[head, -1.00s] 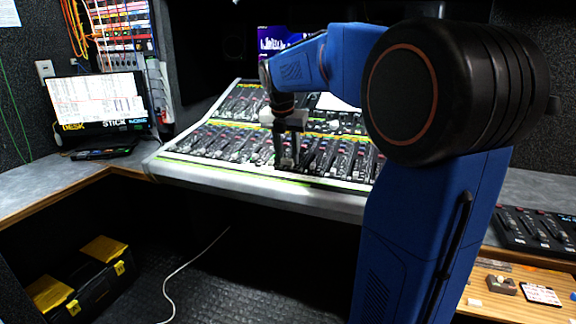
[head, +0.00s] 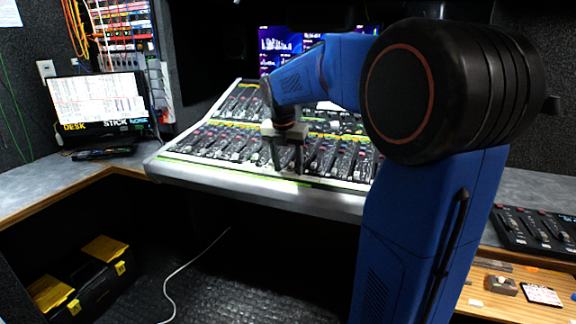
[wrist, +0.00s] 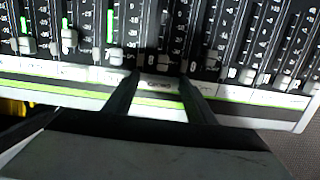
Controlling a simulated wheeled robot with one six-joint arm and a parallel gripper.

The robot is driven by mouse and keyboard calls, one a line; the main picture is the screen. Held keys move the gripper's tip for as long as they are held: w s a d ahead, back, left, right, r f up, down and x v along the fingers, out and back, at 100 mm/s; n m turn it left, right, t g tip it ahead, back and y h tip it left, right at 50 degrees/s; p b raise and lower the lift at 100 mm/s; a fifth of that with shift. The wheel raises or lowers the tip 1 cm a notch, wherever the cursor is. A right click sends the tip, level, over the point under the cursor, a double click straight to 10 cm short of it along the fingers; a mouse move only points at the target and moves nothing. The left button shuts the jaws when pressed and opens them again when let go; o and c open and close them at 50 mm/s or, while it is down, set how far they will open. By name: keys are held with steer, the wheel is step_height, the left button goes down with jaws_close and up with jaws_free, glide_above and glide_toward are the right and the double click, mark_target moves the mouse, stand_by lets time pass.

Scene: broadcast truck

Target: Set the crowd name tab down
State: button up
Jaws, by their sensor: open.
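The crowd name tab (wrist: 160,85) is a small pale label with dark, blurred lettering. In the wrist view it lies on the pale strip along the front edge of the mixing console (wrist: 75,72), below the fader columns. My gripper (wrist: 160,79) is open, with one finger on each side of the tab and a gap visible between them. In the head view my gripper (head: 288,170) points down at the front edge of the console (head: 200,172). The tab is too small to make out there.
A smaller black fader panel (head: 540,230) sits at the right, above a wooden surface with small items. A black case with yellow parts (head: 95,275) and a white cable (head: 190,262) are on the floor.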

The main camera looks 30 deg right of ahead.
steer(key=shift+r, duration=0.1)
steer(key=v, duration=1.2)
steer(key=s+a+f+m+t, duration=0.1)
steer(key=s+a+f+m, duration=0.3)
steer(key=s+f+m, duration=0.3)
steer(key=s+a+f+m+t+y, duration=0.1)
steer(key=s+a+f+m, duration=0.4)
steer(key=s+m, duration=0.5)
steer(key=s+a+f+m+t+y, duration=0.1)
steer(key=s+a+f+m, duration=0.3)
steer(key=s+f+m, duration=0.4)
steer(key=s+f, duration=0.1)
steer(key=s, duration=0.2)
steer(key=shift+s+a+m, duration=0.15)
steer(key=shift+a+m, duration=0.1)
steer(key=shift+m, duration=0.05)
